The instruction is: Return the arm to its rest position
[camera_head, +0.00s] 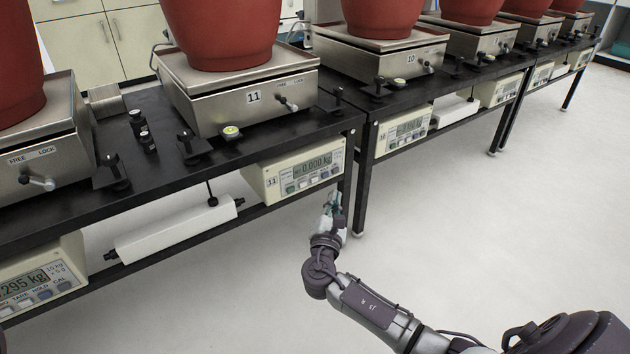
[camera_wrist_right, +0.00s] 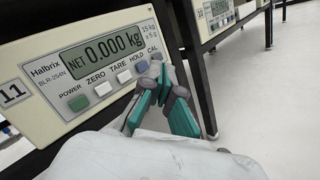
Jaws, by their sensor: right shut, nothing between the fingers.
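My right arm reaches in from the lower right in the head view. Its right gripper (camera_head: 334,200) is just in front of the lower right of the number 11 indicator (camera_head: 278,181). In the right wrist view, the gripper's teal fingers (camera_wrist_right: 160,70) are shut with nothing between them. Their tips are close to the HOLD and CAL buttons; I cannot tell if they touch the panel. The indicator's display (camera_wrist_right: 107,48) reads NET 0.000 kg. My left gripper is not in view.
The indicator sits under a black table (camera_head: 330,118), close to a table leg (camera_head: 362,190). Above it, scale 11 (camera_head: 240,97) carries a red pot (camera_head: 220,30). Several more scales with pots stand along the row. The pale floor (camera_head: 480,230) at right is clear.

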